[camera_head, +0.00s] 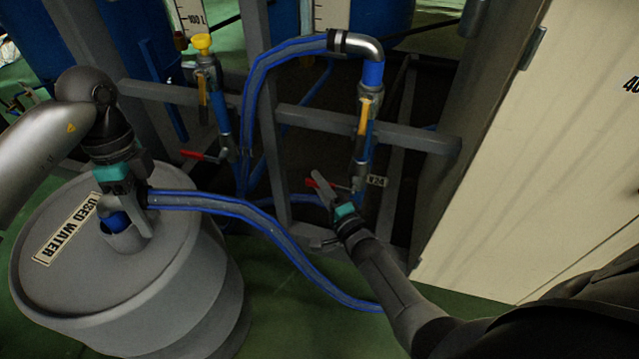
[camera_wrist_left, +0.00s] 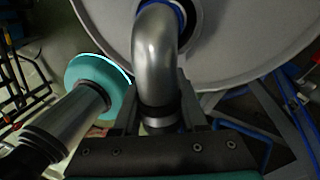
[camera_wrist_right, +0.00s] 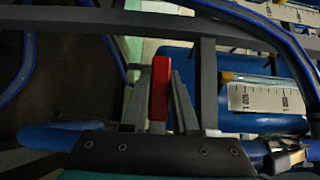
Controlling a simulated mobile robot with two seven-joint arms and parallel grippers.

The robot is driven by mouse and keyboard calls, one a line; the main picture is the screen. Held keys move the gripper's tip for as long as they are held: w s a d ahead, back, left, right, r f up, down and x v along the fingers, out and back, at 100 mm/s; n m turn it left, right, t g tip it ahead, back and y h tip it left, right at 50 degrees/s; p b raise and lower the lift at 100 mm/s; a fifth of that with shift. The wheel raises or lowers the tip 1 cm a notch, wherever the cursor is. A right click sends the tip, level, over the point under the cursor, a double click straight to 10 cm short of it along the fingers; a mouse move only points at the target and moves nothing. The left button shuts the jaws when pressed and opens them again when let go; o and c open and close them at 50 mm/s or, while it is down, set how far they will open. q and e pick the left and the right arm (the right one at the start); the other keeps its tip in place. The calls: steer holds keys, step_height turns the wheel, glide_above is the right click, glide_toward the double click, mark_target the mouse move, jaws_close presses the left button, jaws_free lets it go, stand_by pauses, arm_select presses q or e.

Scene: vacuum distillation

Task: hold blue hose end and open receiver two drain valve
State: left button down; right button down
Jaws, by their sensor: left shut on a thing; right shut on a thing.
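The blue hose (camera_head: 262,217) runs from the grey drum to the right and down to the floor. Its metal elbow end (camera_wrist_left: 157,55) is between the fingers of my left gripper (camera_wrist_left: 158,112), which is shut on it above the drum. In the head view my left gripper (camera_head: 138,212) is at the drum's opening. The drain valve's red handle (camera_wrist_right: 160,88) is between the fingers of my right gripper (camera_wrist_right: 158,98), which is shut on it. In the head view my right gripper (camera_head: 330,190) partly covers this handle, below the right-hand blue pipe.
The drum labelled USED WATER (camera_head: 190,262) stands at lower left. Another red-handled valve (camera_head: 200,155) is on the left pipe. Grey frame bars (camera_head: 310,119) cross behind the pipes. A cream cabinet (camera_head: 560,150) stands at right. Green floor shows between drum and frame.

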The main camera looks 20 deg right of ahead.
steer(key=shift+s+d+f+n+g, duration=0.1)
steer(key=shift+d+f+n+g, duration=0.1)
steer(key=shift+f+n+g, duration=0.85)
steer(key=s+d+f+n+g+h, duration=0.2)
steer(key=d+f+n+g+h, duration=0.1)
steer(key=f+n+g+h, duration=0.1)
steer(key=shift+s+f+g, duration=0.25)
steer(key=shift+f+g, duration=0.2)
steer(key=shift+g, duration=0.5)
steer(key=shift+n, duration=0.25)
steer(key=c, duration=0.7)
jaws_free()
steer(key=shift+s+a, duration=0.1)
